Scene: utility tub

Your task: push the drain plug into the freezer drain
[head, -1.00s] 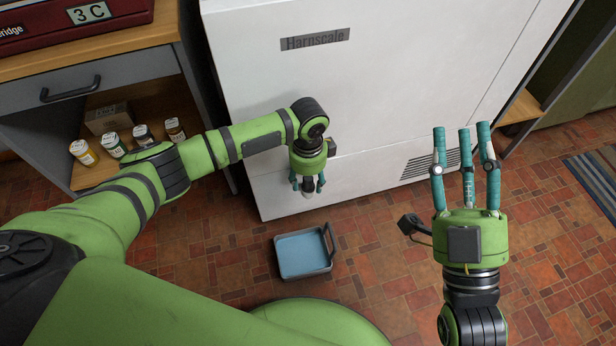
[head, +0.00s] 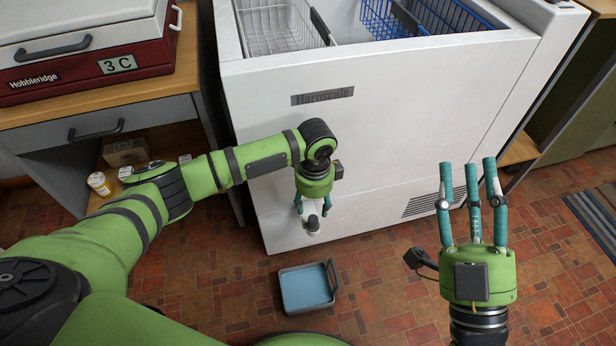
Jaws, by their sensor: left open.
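The white chest freezer (head: 400,130) stands in the middle, its front facing me.
A grey tub with a blue inside (head: 304,288) sits on the tiled floor below my left gripper. A workbench (head: 150,118) with bottles (head: 100,183) stands at left. The freezer holds wire baskets (head: 275,28). Floor at right is clear to a striped mat (head: 595,220).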

